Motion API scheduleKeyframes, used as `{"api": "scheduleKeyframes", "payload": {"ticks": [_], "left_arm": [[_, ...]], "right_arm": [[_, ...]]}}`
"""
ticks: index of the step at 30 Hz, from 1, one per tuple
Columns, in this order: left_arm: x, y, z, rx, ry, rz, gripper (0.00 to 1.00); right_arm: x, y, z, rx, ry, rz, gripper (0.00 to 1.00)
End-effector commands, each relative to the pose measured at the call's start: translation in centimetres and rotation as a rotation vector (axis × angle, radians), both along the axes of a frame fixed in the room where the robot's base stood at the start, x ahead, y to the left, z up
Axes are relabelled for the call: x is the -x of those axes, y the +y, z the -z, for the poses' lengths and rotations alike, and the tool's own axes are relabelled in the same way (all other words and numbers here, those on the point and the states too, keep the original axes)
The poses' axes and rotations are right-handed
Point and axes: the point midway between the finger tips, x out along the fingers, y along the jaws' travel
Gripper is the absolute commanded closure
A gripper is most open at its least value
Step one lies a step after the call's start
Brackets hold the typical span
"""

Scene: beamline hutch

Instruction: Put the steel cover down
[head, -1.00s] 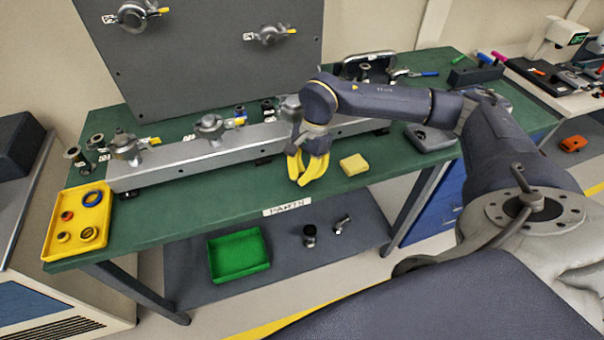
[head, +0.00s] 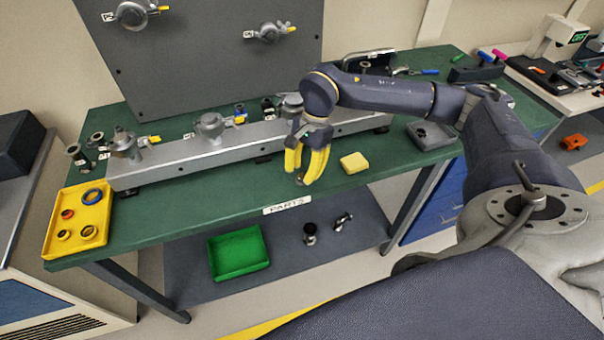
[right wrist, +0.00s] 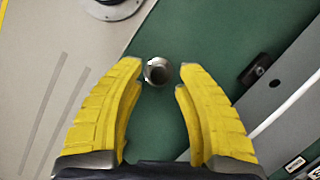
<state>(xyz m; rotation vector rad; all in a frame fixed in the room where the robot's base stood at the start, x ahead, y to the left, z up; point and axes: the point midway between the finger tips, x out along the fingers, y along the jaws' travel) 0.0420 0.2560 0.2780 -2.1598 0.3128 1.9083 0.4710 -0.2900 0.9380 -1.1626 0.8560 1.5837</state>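A small round steel piece (right wrist: 158,71), which looks like the steel cover, stands on the green bench top between my right fingertips in the right wrist view. In the head view it shows only as a small grey bit (head: 299,180) by the fingertips. My right gripper (head: 307,180) points down at the bench, its yellow fingers parted. In the right wrist view the open fingers (right wrist: 160,72) stand on both sides of the piece, with a gap at the right finger. Contact on the left side is hard to tell. My left gripper is not in view.
A yellow sponge-like block (head: 354,163) lies just right of the gripper. A long steel rail (head: 190,158) with fittings runs behind it. A yellow tray (head: 52,225) with rings stands at the left, and a green tray (head: 238,262) below. The bench front left of the gripper is clear.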

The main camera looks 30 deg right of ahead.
Motion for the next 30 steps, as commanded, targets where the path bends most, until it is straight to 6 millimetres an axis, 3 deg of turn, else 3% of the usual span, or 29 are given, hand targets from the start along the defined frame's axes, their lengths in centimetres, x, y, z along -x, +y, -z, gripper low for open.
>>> {"api": "scheduleKeyframes", "payload": {"ticks": [9, 15, 21, 30], "left_arm": [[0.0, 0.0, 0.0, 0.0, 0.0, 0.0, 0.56], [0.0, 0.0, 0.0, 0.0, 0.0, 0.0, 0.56], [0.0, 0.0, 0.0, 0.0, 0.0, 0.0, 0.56], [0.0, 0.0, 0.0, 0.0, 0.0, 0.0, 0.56]], "right_arm": [[-0.6, -1.8, -5.8, 0.002, -0.005, 0.002, 0.65], [-0.9, -2.6, -8.6, 0.001, -0.005, 0.002, 0.65], [-1.0, -3.1, -10.2, 0.001, -0.004, 0.002, 0.65], [-1.0, -3.3, -10.8, 0.0, -0.002, 0.002, 0.65]]}}
